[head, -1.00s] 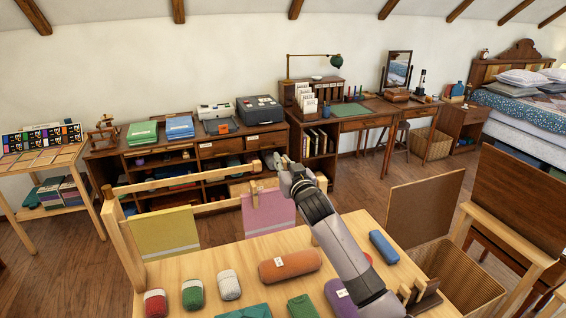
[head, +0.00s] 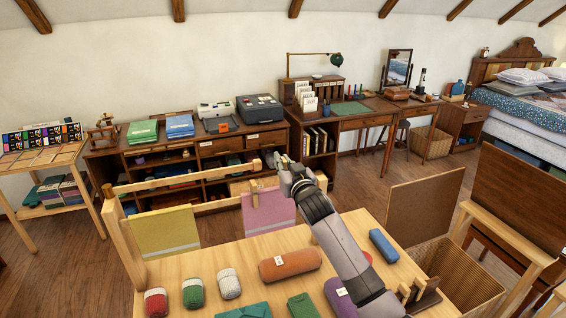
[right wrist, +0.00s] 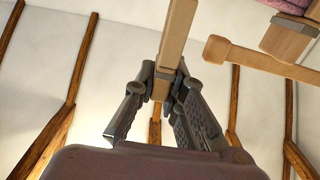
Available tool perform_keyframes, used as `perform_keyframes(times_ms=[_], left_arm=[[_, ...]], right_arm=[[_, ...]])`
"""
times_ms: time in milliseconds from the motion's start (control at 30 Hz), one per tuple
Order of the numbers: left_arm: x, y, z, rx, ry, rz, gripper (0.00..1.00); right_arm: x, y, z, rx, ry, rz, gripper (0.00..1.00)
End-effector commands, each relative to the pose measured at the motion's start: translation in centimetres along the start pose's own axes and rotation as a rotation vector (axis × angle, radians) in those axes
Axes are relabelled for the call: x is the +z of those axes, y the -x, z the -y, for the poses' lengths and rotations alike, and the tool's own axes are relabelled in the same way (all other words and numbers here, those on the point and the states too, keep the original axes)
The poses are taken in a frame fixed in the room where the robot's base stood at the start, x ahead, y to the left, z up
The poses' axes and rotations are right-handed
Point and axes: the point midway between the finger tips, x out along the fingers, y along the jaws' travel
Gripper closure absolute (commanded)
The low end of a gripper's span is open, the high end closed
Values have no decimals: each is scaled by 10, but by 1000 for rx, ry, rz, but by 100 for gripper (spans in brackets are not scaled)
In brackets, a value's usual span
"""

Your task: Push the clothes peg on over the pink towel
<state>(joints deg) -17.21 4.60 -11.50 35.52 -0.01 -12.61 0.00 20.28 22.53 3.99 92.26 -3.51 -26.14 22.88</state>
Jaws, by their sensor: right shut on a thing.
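The pink towel (head: 268,212) hangs at the right end of the wooden rack (head: 190,182) in the head view. My right gripper (head: 284,164) is beside that end, right of the rail's knobbed tip. In the right wrist view my right gripper (right wrist: 165,80) is shut on the clothes peg (right wrist: 178,35), a long pale wooden piece pointing up. The rail's rounded end (right wrist: 217,49) is to the right of the peg and apart from it in the picture. In the head view the gripper mostly hides the held peg. My left gripper is not in view.
A yellow towel (head: 165,232) hangs left on the rack. A wooden block (right wrist: 290,37) sits at the rail. Rolled bundles, including an orange one (head: 290,265), lie on the table (head: 210,265). A brown board (head: 425,210) and wicker basket (head: 455,280) stand right.

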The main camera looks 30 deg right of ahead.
Motion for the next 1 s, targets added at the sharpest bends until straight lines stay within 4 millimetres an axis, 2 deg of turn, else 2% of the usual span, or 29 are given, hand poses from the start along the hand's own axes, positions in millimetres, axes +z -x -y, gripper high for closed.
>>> perform_keyframes(times_ms=[1000], left_arm=[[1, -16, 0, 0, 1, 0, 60]], right_arm=[[26, 0, 0, 0, 0, 0, 100]])
